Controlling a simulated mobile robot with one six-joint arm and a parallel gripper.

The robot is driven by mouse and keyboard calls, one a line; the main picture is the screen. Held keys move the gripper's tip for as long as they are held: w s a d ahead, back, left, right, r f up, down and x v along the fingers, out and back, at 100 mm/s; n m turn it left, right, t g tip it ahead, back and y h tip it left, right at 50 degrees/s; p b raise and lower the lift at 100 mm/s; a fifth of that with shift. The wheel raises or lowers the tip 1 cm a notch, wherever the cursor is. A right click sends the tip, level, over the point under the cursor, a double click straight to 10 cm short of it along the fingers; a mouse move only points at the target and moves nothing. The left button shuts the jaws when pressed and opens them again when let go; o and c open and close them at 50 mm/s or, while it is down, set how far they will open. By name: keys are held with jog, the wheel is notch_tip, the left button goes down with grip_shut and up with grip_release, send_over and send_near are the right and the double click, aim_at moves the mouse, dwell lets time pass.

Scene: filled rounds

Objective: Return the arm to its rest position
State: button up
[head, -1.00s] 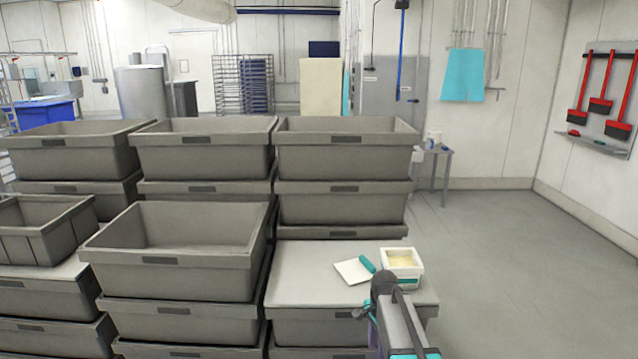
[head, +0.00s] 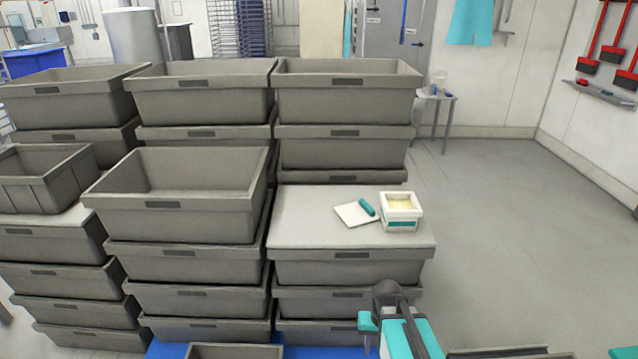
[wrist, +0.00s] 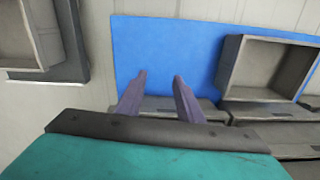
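My gripper (wrist: 160,75) shows in the wrist view with its two purple fingers apart and nothing between them. Its fingertips point over a blue surface. In the head view my arm, grey and teal, reaches up from the bottom edge, just in front of the stack with the white lid.
A white tub (head: 401,211) with pale contents and a teal-handled scraper (head: 366,207) on a white card (head: 354,215) rest on the lid (head: 310,230). Grey crates (head: 180,200) stand stacked to the left and behind. Open floor (head: 500,230) lies to the right.

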jog(key=s+f+g, duration=0.2)
jog(key=s+f, duration=0.4)
jog(key=s, duration=0.3)
jog(key=s+f+g, duration=0.2)
jog(key=s+f, duration=0.4)
jog(key=s, duration=0.3)
jog(key=s+f+n+g, duration=0.1)
jog(key=s+f, duration=0.5)
jog(key=s, duration=0.3)
jog(key=shift+f+g, duration=0.3)
jog(key=shift+g, duration=0.1)
jog(key=shift+s, duration=0.1)
